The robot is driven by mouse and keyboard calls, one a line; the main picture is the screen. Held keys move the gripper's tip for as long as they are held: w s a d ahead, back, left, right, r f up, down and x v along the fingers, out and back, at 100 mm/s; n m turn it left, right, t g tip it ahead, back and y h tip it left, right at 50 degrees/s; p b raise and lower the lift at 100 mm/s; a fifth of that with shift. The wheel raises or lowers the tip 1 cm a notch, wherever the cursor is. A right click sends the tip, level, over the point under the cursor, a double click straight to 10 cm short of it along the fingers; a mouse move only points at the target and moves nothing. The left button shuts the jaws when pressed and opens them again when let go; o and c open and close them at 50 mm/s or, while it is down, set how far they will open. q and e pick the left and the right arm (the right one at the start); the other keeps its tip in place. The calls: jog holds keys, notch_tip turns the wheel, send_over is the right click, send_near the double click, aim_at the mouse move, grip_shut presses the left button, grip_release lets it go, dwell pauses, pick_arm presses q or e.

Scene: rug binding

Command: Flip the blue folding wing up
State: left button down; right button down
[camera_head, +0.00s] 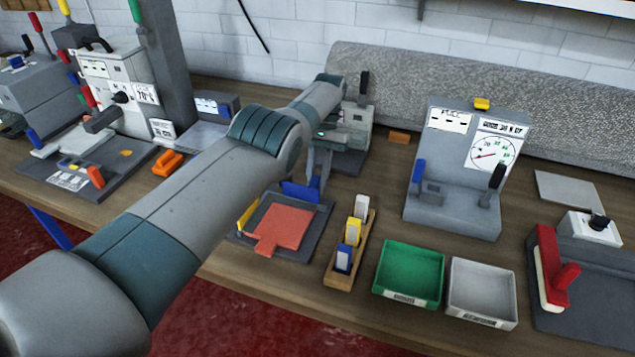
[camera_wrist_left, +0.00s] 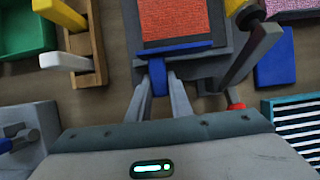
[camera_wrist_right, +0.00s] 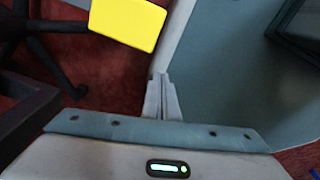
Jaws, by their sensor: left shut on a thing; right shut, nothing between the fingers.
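The blue folding wing (camera_head: 298,191) is at the far edge of a dark fixture (camera_head: 322,220). It looks raised there, but its exact angle is hard to tell. A red rug piece (camera_head: 284,226) lies on the fixture. My left gripper (camera_head: 318,178) reaches down at the blue wing. In the left wrist view, its fingers (camera_wrist_left: 158,92) are shut on the wing's tab, and the wing (camera_wrist_left: 184,47) shows as a narrow bar beside the rug piece (camera_wrist_left: 175,20). My right gripper (camera_wrist_right: 161,92) is shut and empty, apart from the bench, and out of the head view.
A yellow wing (camera_head: 247,214) stands at the fixture's left side. A wooden rack (camera_head: 339,284) with several coloured pieces, a green tray (camera_head: 408,302) and a white tray (camera_head: 482,318) are to its right. A grey gauge machine (camera_head: 440,205) stands behind. A yellow block (camera_wrist_right: 128,22) is near my right gripper.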

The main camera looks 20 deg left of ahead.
pick_arm(q)
jog(key=shift+s+f, duration=0.1)
jog(key=shift+f, duration=0.1)
pick_arm(e)
jog(key=shift+w+d+f, duration=0.1)
jog(key=shift+w+f, duration=0.05)
jog(key=shift+f, duration=0.1)
pick_arm(q)
jog(key=c, duration=1.6)
grip_release()
jog(key=shift+r, duration=0.2)
pick_arm(e)
jog(key=shift+r, duration=0.1)
